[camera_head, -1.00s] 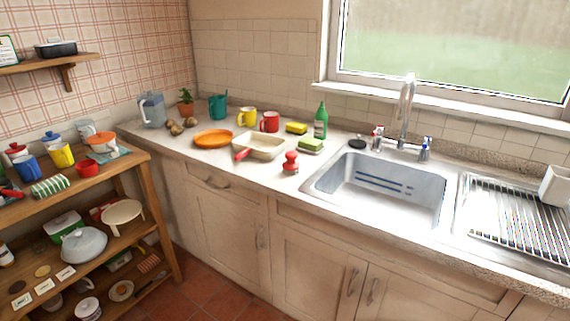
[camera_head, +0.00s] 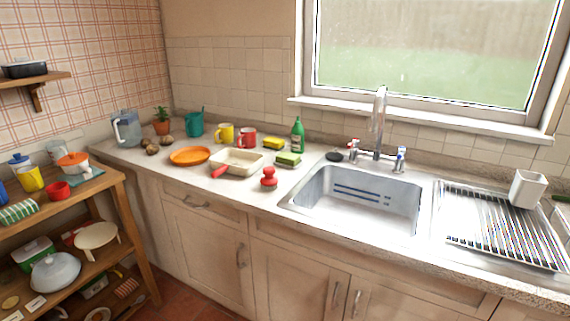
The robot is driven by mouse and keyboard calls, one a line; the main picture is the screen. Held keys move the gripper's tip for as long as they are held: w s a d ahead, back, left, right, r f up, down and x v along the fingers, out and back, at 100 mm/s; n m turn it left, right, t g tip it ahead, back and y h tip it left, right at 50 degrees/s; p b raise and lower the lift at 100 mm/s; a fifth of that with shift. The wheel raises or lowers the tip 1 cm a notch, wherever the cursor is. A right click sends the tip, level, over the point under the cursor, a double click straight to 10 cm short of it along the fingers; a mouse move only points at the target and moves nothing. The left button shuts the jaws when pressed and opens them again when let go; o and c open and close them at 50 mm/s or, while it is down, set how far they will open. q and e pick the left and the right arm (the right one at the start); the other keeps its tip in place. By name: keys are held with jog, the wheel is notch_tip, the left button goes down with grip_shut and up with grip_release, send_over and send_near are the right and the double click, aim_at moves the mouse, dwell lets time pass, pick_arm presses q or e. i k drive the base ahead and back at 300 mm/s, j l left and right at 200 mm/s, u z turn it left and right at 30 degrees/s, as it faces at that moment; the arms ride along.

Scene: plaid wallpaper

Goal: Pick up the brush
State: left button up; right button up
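A small red object with a round knob on a wider base (camera_head: 269,179) stands upright on the counter, just left of the sink. It looks like a hand-held scrubbing brush, but its bristles cannot be made out. Nothing touches it. Neither of my grippers is in view.
The counter (camera_head: 225,190) also holds a cream pan (camera_head: 238,163) with a red handle, an orange plate (camera_head: 190,156), mugs, sponges (camera_head: 288,159) and a green bottle (camera_head: 297,135). The sink (camera_head: 355,198) and drying rack (camera_head: 497,225) lie to the right. A loaded wooden shelf (camera_head: 118,183) stands left.

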aim_at(269, 182)
jog(key=i+j, duration=0.2)
jog(key=j, duration=0.2)
jog(key=i+j, duration=0.2)
jog(key=j, duration=0.15)
jog(key=i+j, duration=0.2)
jog(key=j, duration=0.2)
jog(key=i+j+z, duration=0.15)
jog(key=j+z, duration=0.2)
jog(key=i+j+z, duration=0.1)
jog(key=j+z, duration=0.15)
jog(key=z, duration=0.15)
